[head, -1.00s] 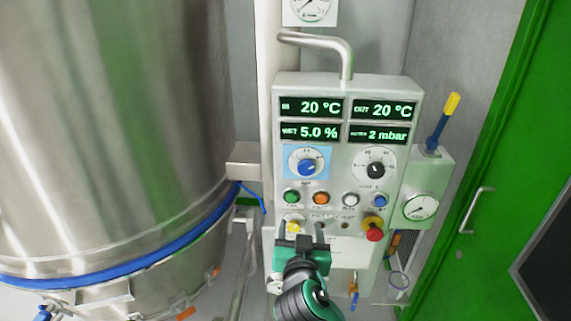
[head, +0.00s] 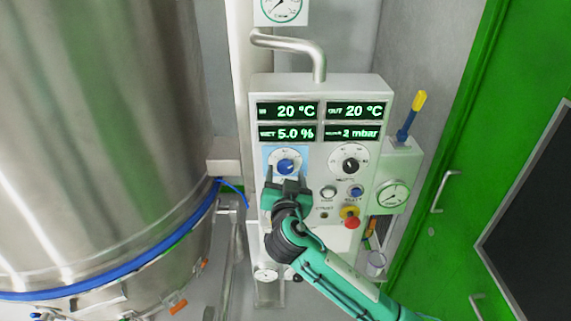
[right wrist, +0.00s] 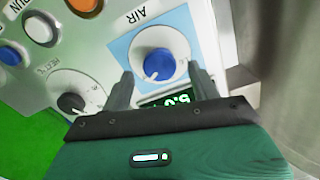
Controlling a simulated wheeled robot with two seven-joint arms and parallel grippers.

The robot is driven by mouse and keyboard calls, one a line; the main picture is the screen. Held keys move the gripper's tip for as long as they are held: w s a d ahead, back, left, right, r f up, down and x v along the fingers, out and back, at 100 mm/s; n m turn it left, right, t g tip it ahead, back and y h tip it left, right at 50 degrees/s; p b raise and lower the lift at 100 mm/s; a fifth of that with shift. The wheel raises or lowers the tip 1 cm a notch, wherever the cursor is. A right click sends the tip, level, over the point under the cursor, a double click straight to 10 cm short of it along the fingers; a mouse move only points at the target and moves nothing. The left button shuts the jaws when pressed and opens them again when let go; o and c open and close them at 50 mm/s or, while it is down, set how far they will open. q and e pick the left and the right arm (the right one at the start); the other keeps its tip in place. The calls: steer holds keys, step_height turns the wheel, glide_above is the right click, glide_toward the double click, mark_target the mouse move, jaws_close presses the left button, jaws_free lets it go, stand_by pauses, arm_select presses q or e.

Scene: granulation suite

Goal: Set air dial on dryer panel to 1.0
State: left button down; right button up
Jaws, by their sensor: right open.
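The dryer panel (head: 377,88) is a pale box with green-lit displays. The air dial (head: 286,166) is a blue knob on a white scale with a light blue square behind it. In the right wrist view the air dial (right wrist: 159,64) has a white pointer mark, and the word AIR is beside it. My right gripper (head: 286,176) is just below the dial in the head view. In the right wrist view my right gripper (right wrist: 160,84) is open, its fingers on either side of the dial, not closed on it. My left gripper is not in view.
A black dial (head: 350,166) sits right of the air dial. Below are several buttons and a red emergency stop (head: 352,223). A bent metal pipe (head: 318,60) rises above the panel. A large steel vessel (head: 100,130) stands left, a green door (head: 450,150) right.

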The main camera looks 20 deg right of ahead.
steer(key=shift+x, duration=0.9)
